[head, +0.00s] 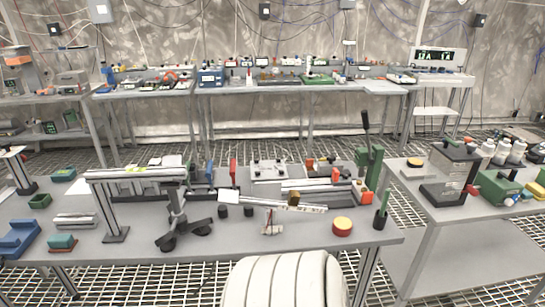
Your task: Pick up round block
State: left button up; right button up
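A short round block (342,230), yellow on top with a red side, lies on the front grey table (310,243), near its front edge and right of the middle. It stands clear, with bare tabletop around it. Another low round piece (414,163), yellowish on top and dark below, lies on the right table. I cannot tell from this view which of the two the task names. Neither of my grippers is in view.
A green press (372,165) and grey rails stand behind.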

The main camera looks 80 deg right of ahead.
aim_at(248, 210)
jog(key=z, duration=2.3)
